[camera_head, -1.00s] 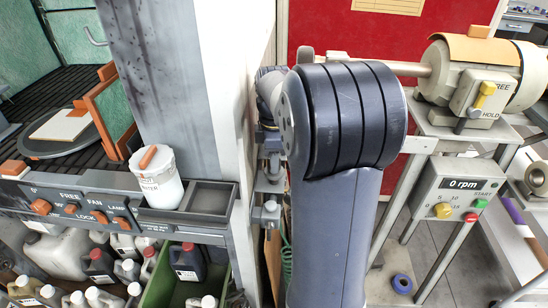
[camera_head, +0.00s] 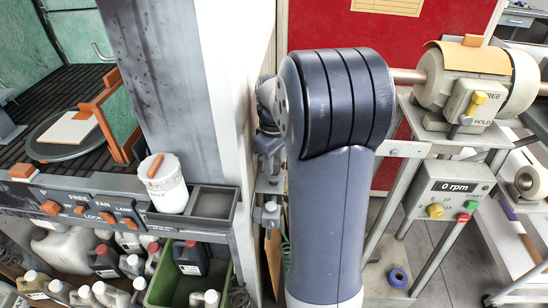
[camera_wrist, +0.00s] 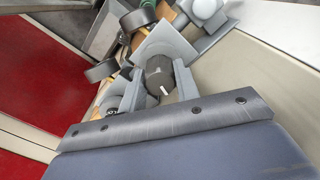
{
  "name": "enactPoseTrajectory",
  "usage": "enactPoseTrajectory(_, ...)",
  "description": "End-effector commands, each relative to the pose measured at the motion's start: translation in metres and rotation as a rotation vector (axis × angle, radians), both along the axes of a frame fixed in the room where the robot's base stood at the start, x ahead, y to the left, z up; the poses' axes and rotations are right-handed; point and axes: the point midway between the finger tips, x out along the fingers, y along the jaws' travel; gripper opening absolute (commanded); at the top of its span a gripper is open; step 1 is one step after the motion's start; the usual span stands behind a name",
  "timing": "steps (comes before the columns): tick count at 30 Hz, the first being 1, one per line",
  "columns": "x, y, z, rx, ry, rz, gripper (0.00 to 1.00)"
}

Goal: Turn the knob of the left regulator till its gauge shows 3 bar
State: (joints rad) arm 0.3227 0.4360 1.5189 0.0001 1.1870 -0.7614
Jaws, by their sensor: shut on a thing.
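In the wrist view, a black round knob (camera_wrist: 159,70) with a white mark sits between the two grey fingers of my gripper (camera_wrist: 158,86). The fingers are closed on its sides. Pale grey regulator parts lie around and beyond the knob. Two dark round bodies, probably gauges (camera_wrist: 100,70), show edge-on at its upper left, so I cannot read any dial. Some grey fittings (camera_head: 270,212) show just left of my arm, by the white post.
A white post and grey cabinet wall (camera_head: 237,80) stand left of my arm. A white jar (camera_head: 169,190) sits on the cabinet ledge. A buffing motor (camera_head: 485,85) on a stand and a control box (camera_head: 450,188) reading 0 rpm are on the right.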

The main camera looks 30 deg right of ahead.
Motion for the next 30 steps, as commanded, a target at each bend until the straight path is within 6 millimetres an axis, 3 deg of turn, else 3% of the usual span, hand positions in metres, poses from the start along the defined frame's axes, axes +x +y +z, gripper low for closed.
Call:
enactPoseTrajectory(22,-0.0002,0.0000,-0.0003,0.000,0.001,-0.097,0.07)
enactPoseTrajectory(23,-0.0002,0.0000,-0.0003,0.000,0.001,-0.097,0.32)
enactPoseTrajectory(30,-0.0001,0.0000,-0.0002,0.000,0.000,-0.097,0.51)
